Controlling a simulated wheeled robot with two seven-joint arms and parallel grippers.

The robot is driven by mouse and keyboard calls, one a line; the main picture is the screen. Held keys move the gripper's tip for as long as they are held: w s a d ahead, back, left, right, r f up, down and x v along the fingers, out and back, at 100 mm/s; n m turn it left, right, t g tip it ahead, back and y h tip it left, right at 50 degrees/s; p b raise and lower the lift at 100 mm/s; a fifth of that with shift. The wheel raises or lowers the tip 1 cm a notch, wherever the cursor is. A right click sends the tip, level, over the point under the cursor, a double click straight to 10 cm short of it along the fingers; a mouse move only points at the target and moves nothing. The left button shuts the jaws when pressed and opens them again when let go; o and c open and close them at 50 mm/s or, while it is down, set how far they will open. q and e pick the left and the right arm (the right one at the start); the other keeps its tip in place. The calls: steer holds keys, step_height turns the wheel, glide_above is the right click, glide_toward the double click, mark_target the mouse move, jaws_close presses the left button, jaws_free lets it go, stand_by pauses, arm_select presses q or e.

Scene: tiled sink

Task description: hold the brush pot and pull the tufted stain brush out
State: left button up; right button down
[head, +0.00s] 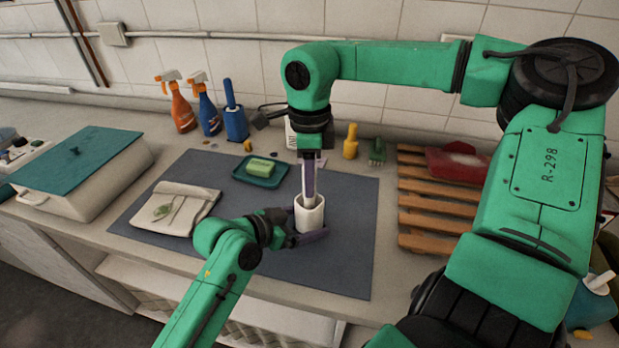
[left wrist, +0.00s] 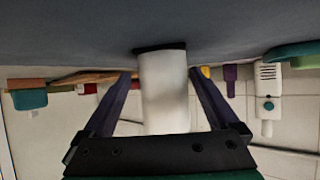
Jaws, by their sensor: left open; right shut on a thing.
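The white brush pot (head: 309,215) stands upright on the dark mat, right of centre in the head view. It also shows in the left wrist view (left wrist: 164,88), between the two fingers. My left gripper (head: 306,223) is open, with its fingers on either side of the pot low down; in the left wrist view (left wrist: 165,88) gaps show beside the pot. My right gripper (head: 309,180) points down from above, shut on the upper part of the stain brush (head: 310,196). The brush's lower end is hidden inside the pot, and the fingers cover most of its handle.
A green soap tray (head: 262,181) and a folded cloth (head: 178,208) lie on the mat left of the pot. A wooden rack (head: 425,218) is to the right. Spray bottles (head: 181,112) and a blue holder (head: 236,124) stand behind. The mat's front right is clear.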

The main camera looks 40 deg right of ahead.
arm_select(q)
steer(key=shift+d, duration=0.1)
steer(key=c, duration=0.9)
steer(key=o, duration=1)
steer(key=shift+c, duration=0.3)
steer(key=c, duration=1.3)
arm_select(e)
steer(key=shift+r, duration=3.8)
